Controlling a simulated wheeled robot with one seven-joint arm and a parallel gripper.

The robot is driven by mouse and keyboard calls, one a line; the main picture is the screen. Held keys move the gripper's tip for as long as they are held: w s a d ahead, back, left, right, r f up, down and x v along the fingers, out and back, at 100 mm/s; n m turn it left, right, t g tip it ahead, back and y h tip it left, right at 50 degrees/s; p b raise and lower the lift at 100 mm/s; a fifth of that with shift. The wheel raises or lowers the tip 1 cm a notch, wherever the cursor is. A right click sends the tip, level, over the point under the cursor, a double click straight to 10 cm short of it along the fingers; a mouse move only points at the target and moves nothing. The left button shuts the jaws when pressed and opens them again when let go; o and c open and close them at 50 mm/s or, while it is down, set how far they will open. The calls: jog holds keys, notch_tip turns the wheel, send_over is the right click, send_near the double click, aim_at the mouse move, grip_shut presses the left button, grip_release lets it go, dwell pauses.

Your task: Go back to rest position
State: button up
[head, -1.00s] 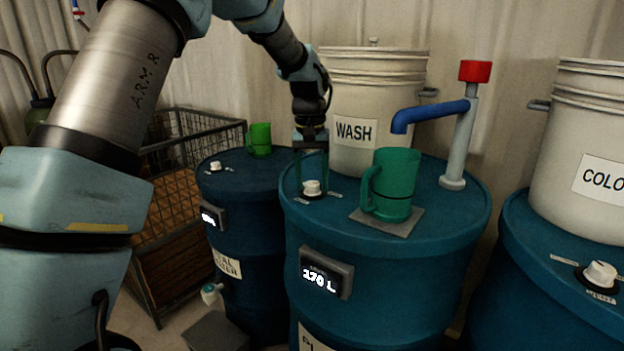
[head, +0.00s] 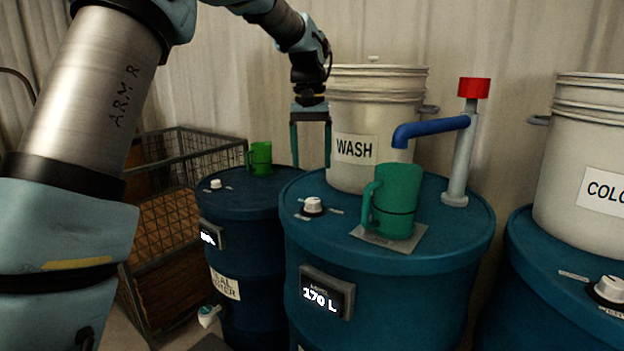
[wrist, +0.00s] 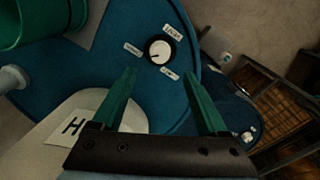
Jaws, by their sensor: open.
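My gripper (head: 311,165) is open and empty, its two green fingers pointing down in front of the wash bucket's left side, above the white knob (head: 313,206) on the middle blue drum (head: 390,258). The wrist view shows the fingers (wrist: 162,88) spread apart, with the knob (wrist: 160,51) beyond them and nothing between them. A green mug (head: 396,200) stands upright on a grey plate (head: 415,240) on this drum.
The white WASH bucket (head: 375,110) is close on the gripper's right. A blue spout (head: 432,130) with a red top rises behind the mug. A smaller green mug (head: 260,157) stands on the left drum (head: 250,200). A wire crate (head: 165,225) stands left. Another bucket (head: 585,150) is at right.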

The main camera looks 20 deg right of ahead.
jog(key=shift+r, duration=0.55)
jog(key=a+f+n, duration=0.1)
jog(key=a+f, duration=0.3)
jog(key=a, duration=0.6)
jog(key=a+f+n, duration=0.2)
jog(key=a+f, duration=0.2)
jog(key=a, duration=0.6)
jog(key=s+a+f+n+t, duration=0.1)
jog(key=s+a+f, duration=0.2)
jog(key=s+a, duration=0.2)
jog(key=s+a+f+n, duration=0.1)
jog(key=s+a+f, duration=0.3)
jog(key=a, duration=0.7)
jog(key=shift+s+a+f+t, duration=0.15)
jog(key=shift+s+a+t, duration=0.2)
jog(key=shift+s, duration=0.75)
jog(key=shift+d, duration=0.1)
